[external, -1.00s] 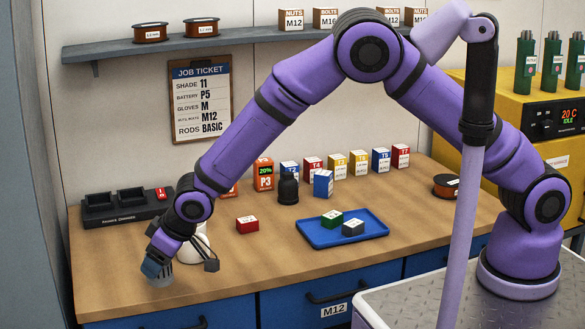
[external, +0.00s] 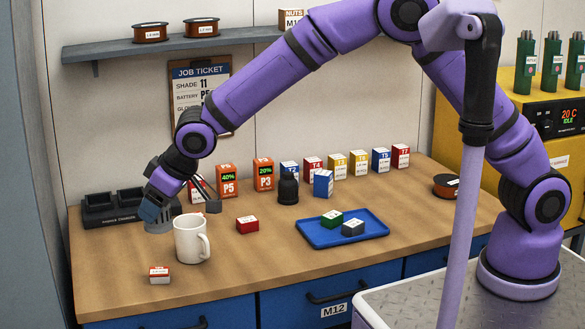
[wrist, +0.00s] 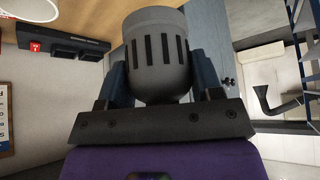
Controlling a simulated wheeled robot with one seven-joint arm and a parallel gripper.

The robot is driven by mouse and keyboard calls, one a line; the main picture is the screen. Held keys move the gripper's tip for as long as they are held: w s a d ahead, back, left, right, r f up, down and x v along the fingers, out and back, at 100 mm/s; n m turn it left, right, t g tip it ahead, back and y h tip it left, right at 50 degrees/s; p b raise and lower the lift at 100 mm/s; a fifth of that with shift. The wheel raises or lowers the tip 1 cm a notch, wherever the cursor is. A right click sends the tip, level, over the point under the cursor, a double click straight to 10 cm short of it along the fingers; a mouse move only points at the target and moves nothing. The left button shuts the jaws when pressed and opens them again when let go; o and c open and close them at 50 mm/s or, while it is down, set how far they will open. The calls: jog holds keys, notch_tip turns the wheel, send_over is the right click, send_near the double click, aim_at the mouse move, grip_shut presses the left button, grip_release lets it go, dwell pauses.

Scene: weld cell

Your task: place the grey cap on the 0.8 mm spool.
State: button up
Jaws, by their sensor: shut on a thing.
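My gripper (wrist: 160,85) is shut on the grey cap (wrist: 157,45), a rounded grey piece with dark slots. In the external view the cap (external: 158,227) hangs below my gripper (external: 160,212), above the bench behind and left of the mug. Three spools show: one lies on the bench at the right (external: 446,186), and two stand on the wall shelf, left (external: 150,33) and right (external: 201,28). Their labels are too small to read surely, so I cannot tell which is 0.8 mm. My gripper is far left of the bench spool.
A white mug (external: 190,240) stands close to my gripper. A red-white box (external: 159,274), a red box (external: 247,224), a blue tray (external: 312,238) with two boxes, a black bottle-like object (external: 288,188) and a charger (external: 100,214) are on the bench. Bench around the spool is mostly clear.

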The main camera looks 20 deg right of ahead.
jog(key=w+d+m+t+h, duration=0.2)
jog(key=w+d+m, duration=0.3)
jog(key=w+d, duration=1.4)
jog(key=w+d+m+h, duration=0.15)
jog(key=w+d, duration=0.35)
jog(key=d, duration=0.5)
jog(key=w+d+m+h, duration=0.1)
jog(key=w+d+m, duration=0.2)
jog(key=w+d, duration=0.5)
jog(key=m+h, duration=0.6)
jog(key=m, duration=0.5)
send_over(449, 180)
jog(key=shift+n+g+y, duration=0.25)
jog(key=shift+g, duration=0.15)
jog(key=shift+w+d+f, duration=0.1)
jog(key=shift+d+f, duration=0.05)
jog(key=shift+f, duration=6.3)
jog(key=shift+f, duration=0.1)
